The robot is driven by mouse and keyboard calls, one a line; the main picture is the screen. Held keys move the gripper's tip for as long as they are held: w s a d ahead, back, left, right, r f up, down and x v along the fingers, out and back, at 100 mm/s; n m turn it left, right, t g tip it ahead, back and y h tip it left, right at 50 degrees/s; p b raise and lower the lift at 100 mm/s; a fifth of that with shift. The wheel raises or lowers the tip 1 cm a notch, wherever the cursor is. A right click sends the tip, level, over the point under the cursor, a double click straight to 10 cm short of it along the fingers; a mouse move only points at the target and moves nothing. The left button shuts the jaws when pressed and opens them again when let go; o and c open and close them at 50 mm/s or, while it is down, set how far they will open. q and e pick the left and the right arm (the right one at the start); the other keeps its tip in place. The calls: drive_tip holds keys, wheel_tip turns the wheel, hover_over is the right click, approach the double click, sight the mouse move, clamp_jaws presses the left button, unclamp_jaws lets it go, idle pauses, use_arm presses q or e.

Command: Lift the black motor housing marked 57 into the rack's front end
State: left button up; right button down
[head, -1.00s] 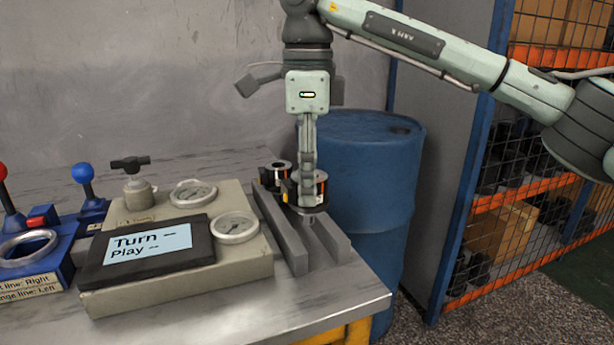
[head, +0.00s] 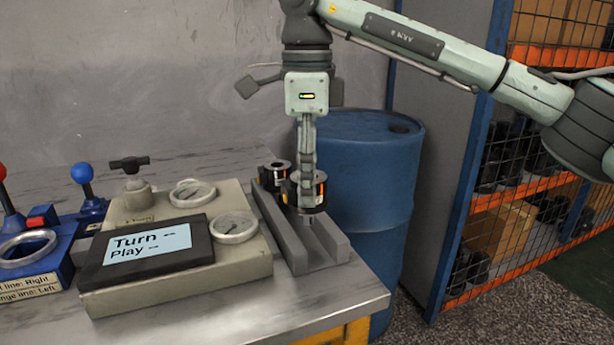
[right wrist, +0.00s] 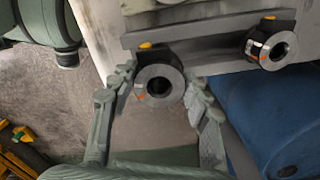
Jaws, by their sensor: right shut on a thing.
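The black motor housing (head: 320,189) with a silver rim and an orange mark is upright at the front part of the grey two-railed rack (head: 331,240). My right gripper (head: 306,203) points down and is shut on it; its fingers flank the housing in the right wrist view (right wrist: 161,100). The housing's lower end is by the rack's slot, and I cannot tell if it rests there. Its number is not readable. A second similar housing (head: 274,174) stands farther back in the rack; it also shows in the right wrist view (right wrist: 270,48). My left gripper is out of view.
A beige box with gauges and a display (head: 150,246) stands close left of the rack. A blue base with levers (head: 38,262) is at the far left. A blue barrel (head: 372,200) stands just beyond the table's right edge. Caged shelves (head: 510,180) are on the right.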

drive_tip(key=shift+f, duration=0.5)
idle(0.3)
idle(0.4)
drive_tip(key=shift+f+b, duration=0.2)
drive_tip(key=shift+b, duration=0.15)
drive_tip(key=shift+f+b, duration=0.5)
drive_tip(key=shift+f, duration=0.4)
drive_tip(key=shift+f, duration=0.45)
drive_tip(key=c, duration=0.7)
unclamp_jaws()
drive_tip(key=shift+o, duration=0.4)
drive_tip(key=shift+f, duration=0.1)
